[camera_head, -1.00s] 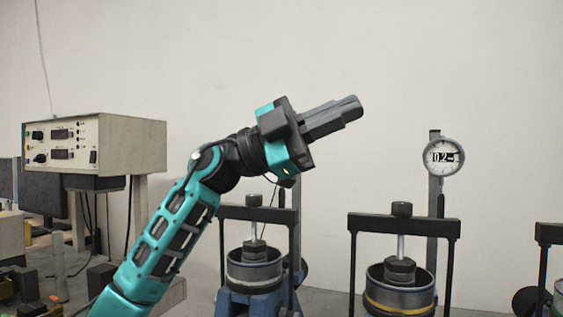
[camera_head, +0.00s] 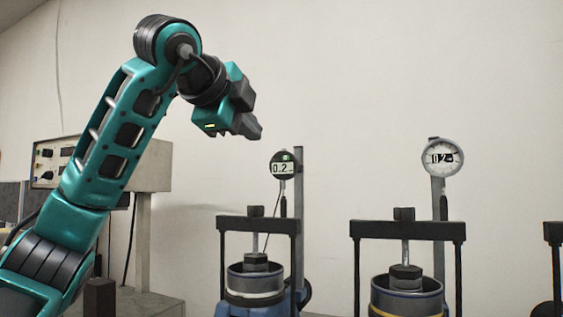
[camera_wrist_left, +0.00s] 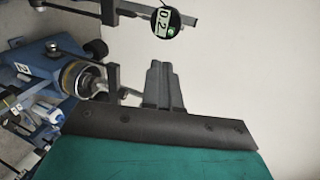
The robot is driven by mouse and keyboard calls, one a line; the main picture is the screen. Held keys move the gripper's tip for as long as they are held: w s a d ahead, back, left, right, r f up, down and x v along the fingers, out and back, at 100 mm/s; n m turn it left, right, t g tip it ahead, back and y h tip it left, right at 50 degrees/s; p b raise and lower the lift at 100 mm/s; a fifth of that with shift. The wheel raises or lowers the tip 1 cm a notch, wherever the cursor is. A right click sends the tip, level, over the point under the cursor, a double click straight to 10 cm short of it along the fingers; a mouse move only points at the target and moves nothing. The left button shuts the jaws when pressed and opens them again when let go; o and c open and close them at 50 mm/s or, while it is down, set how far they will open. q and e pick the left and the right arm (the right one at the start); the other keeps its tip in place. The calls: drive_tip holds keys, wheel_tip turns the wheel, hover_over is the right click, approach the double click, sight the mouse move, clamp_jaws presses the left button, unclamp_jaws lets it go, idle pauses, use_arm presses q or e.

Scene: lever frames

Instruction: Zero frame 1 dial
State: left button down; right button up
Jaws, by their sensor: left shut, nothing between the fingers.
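A black dial with a display (camera_head: 284,167) reading about 0.2 is on the post of the left lever frame (camera_head: 258,222). A dial with this display also shows in the left wrist view (camera_wrist_left: 167,22), turned sideways. A second, white-faced dial (camera_head: 442,158) is on the post of the right lever frame (camera_head: 407,230). My right gripper is not in view.
A control box (camera_head: 52,160) stands at the left, partly behind my left arm. Another black frame (camera_head: 553,232) is cut off at the right edge. The wall space above the frames is clear. A blue machine base (camera_wrist_left: 42,68) shows in the wrist view.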

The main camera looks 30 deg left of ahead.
use_arm(q)
drive_tip(key=shift+a, duration=0.15)
drive_tip(key=p, duration=0.2)
approach(286, 158)
drive_tip(key=x, duration=0.5)
drive_tip(key=shift+w+f, duration=0.2)
drive_tip(key=shift+f, duration=0.3)
drive_tip(key=shift+w+f, duration=0.1)
drive_tip(key=shift+w, duration=0.45)
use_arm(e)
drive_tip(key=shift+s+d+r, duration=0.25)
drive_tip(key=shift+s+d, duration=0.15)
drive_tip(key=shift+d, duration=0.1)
